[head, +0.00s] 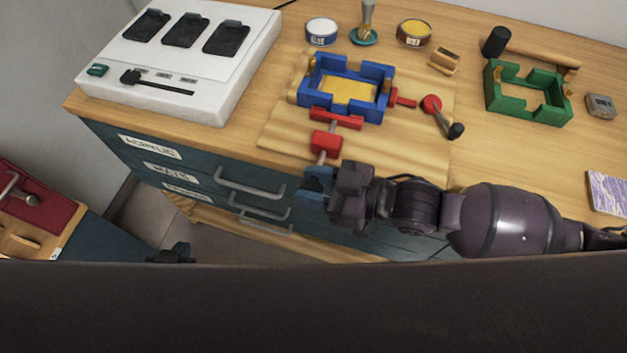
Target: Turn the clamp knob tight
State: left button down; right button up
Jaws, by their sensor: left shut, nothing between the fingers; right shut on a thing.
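A blue frame (383,72) stands on a light wooden board, with a yellowish block (350,92) inside it. A red clamp bar (335,118) lies along the frame's front side. A grey screw runs from it through a red block (326,142) toward the bench's front edge. My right gripper (318,182) is shut at the screw's near end. Its blue tips and dark body hide most of the clamp knob there. My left gripper (172,253) is low at the left, away from the clamp, shut and empty; only a small dark part shows.
A red lever (432,105) with a black end stands right of the frame. A green frame (494,90), a mallet (535,50), paint tins (321,32) and a white panel (215,88) are on the bench. Drawer handles (250,187) stick out below the front edge.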

jog(key=o, duration=0.7)
jog(key=shift+s+a, duration=0.2)
jog(key=shift+s, duration=0.3)
jog(key=shift+w, duration=0.15)
jog(key=shift+d, duration=0.15)
jog(key=shift+d, duration=0.2)
jog(key=shift+v, duration=5.15)
jog(key=shift+r, duration=0.1)
